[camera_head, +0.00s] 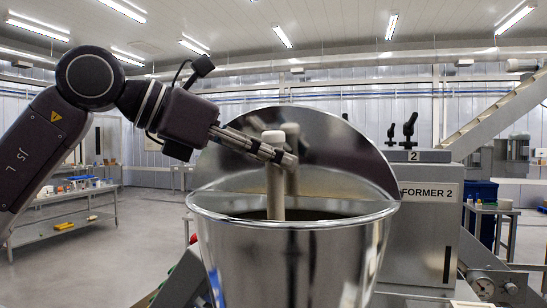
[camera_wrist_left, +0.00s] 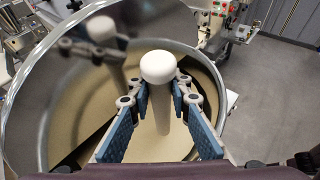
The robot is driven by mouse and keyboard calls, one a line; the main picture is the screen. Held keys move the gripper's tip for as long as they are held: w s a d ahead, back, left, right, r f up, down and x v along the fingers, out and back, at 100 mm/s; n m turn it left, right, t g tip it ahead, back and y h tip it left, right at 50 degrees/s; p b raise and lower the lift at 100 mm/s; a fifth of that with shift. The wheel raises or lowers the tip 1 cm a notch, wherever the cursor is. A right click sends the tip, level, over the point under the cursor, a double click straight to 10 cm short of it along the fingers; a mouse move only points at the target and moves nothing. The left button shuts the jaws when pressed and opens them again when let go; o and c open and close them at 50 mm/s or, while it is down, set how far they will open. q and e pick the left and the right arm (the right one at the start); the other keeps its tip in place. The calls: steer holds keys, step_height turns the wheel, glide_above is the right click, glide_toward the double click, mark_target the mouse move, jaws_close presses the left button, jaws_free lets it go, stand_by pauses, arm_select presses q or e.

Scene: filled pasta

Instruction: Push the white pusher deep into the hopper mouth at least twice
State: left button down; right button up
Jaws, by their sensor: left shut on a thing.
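The white pusher (camera_head: 275,190) stands nearly upright, its rounded knob above my fingers and its lower shaft going down behind the hopper's front rim. My left gripper (camera_head: 284,157) reaches in from the left and is shut on the pusher's upper shaft. In the left wrist view, the blue-padded fingers of my left gripper (camera_wrist_left: 158,95) sit on either side of the shaft, just below the knob of the pusher (camera_wrist_left: 157,67). The steel hopper (camera_head: 290,265) has a wide round mouth, with beige material inside (camera_wrist_left: 75,110). The pusher's lower end is hidden. My right gripper is out of view.
A polished round plate (camera_head: 335,140) rises behind the mouth and reflects the pusher and gripper. A grey machine labelled FORMER 2 (camera_head: 420,215) stands right of the hopper. A metal table (camera_head: 75,205) with small items is at the left; open floor lies between.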

arm_select(q)
steer(key=shift+r, duration=0.1)
steer(key=r+p, duration=0.2)
steer(key=r, duration=0.1)
steer(key=r+p, duration=0.3)
steer(key=s+r+p, duration=0.1)
steer(key=r+p, duration=0.2)
steer(key=shift+a+r, duration=0.15)
steer(key=shift+r, duration=0.1)
steer(key=shift+w+f, duration=0.1)
steer(key=shift+f, duration=0.1)
steer(key=shift+w+f+b, duration=0.15)
steer(key=shift+f+b, duration=0.95)
steer(key=shift+f, duration=0.4)
step_height(320, 180, down, 6)
steer(key=b, duration=0.4)
steer(key=shift+w+f, duration=0.15)
steer(key=shift+w, duration=0.15)
